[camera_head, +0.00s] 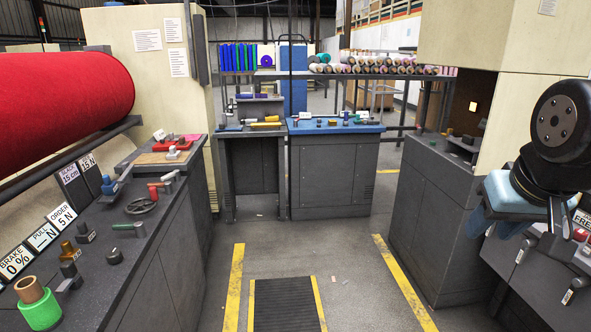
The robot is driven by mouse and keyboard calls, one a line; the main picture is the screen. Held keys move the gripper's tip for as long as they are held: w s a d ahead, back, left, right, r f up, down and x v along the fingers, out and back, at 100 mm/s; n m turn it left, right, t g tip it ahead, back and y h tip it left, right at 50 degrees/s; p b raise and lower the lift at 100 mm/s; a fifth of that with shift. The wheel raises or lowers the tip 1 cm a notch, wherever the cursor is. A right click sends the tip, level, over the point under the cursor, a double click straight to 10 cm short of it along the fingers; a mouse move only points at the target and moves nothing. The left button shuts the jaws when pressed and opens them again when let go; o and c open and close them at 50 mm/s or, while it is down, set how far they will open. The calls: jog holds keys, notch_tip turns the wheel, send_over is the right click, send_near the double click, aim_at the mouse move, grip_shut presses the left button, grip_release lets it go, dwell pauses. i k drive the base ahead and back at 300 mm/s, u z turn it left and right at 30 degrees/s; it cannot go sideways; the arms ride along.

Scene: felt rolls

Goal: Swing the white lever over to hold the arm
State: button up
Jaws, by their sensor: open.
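My gripper (497,222) is at the right edge, below my black wrist joint. Its light blue fingers point down and left, open, with nothing seen between them. They hang in front of the right-hand bench (497,262). On that bench, partly cut off by the frame, small dark levers with pale ends show, one lever (525,249) just below my gripper and one (573,290) lower right. On the left bench a lever (170,177) with a pale handle stands by a red part. I cannot tell which is the white lever. The arm it holds is not clear.
A big red felt roll (62,98) lies over the left bench (118,262), which carries a handwheel (141,206), number signs and a green spool (39,308). A blue-topped cabinet (334,170) stands at the back.

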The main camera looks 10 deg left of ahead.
aim_at(176, 174)
jog(key=u, duration=0.2)
jog(key=i, duration=1.05)
jog(key=u, duration=0.65)
jog(key=i, duration=1.1)
jog(key=u, duration=0.6)
jog(key=i, duration=1.2)
jog(key=u, duration=0.3)
